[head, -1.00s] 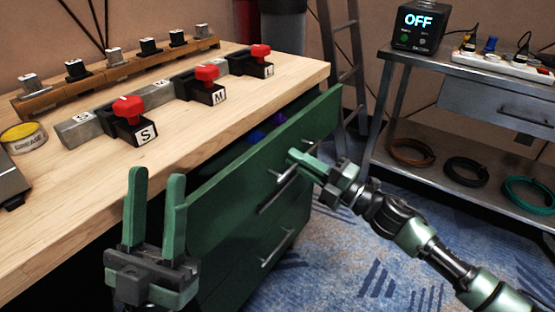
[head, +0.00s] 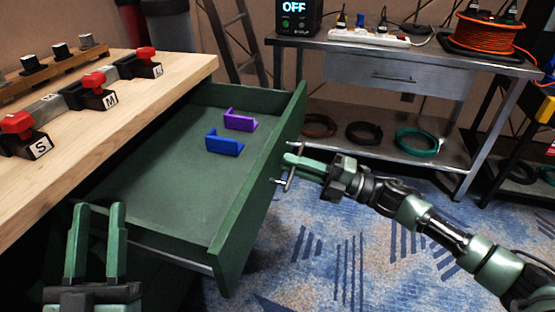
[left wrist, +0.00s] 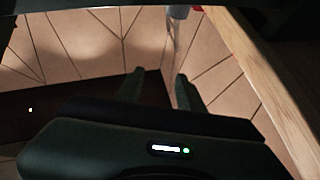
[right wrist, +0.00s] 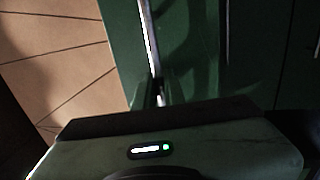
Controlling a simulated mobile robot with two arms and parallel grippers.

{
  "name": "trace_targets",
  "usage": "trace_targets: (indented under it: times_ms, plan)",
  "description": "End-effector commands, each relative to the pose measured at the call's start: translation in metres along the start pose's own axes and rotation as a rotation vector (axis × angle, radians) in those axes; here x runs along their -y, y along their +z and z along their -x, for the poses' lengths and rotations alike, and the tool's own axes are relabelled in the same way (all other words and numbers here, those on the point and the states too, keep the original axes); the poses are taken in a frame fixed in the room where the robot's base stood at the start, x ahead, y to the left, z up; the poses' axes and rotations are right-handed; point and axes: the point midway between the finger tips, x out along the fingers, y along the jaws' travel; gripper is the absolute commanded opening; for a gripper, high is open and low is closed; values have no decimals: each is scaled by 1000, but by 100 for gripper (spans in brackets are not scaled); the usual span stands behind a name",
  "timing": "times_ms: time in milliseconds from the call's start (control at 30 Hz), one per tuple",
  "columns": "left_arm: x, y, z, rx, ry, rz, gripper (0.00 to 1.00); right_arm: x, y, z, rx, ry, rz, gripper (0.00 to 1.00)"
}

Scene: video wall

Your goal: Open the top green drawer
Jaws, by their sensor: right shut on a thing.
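The top green drawer (head: 150,200) stands pulled well out from under the wooden workbench in the head view. A blue bracket (head: 224,143) and a purple bracket (head: 240,121) lie inside it. My right gripper (head: 290,165) is at the outer side of the drawer front, shut on the metal drawer handle (head: 283,181). In the right wrist view the handle bar (right wrist: 150,40) runs down between the fingers. My left gripper (head: 97,212) is open and empty, with its fingers pointing up, at the lower left near the drawer's left side.
The wooden workbench (head: 150,85) carries red-topped blocks marked S (head: 20,140), M (head: 95,95) and L (head: 145,62). A metal table (head: 450,62) with a power strip, an orange cable reel (head: 487,38) and coiled cables stands behind. Blue carpet (head: 350,250) is free at the right.

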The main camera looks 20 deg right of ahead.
Motion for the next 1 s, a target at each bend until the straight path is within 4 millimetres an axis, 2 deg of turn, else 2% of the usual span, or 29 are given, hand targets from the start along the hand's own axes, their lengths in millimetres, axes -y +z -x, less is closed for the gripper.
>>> trace_targets:
  times_ms: [200, 633, 700, 733, 1000]
  plan:
    - [0, 5, 0, 25, -1, -1, 38, -2, 0, 17, 0, -3, 0, 0]
    - [1, 6, 0, 30, -1, -2, 38, -3, 0, 20, 2, -1, 0, 0]
    - [1, 6, 0, 29, -1, -1, 38, -3, 0, 20, 2, -1, 0, 24]
    - [1, 6, 0, 29, -1, -1, 38, -3, 0, 20, 2, -1, 0, 32]
    - [1, 6, 0, 29, -1, -1, 38, -4, 0, 19, 1, 0, 0, 32]
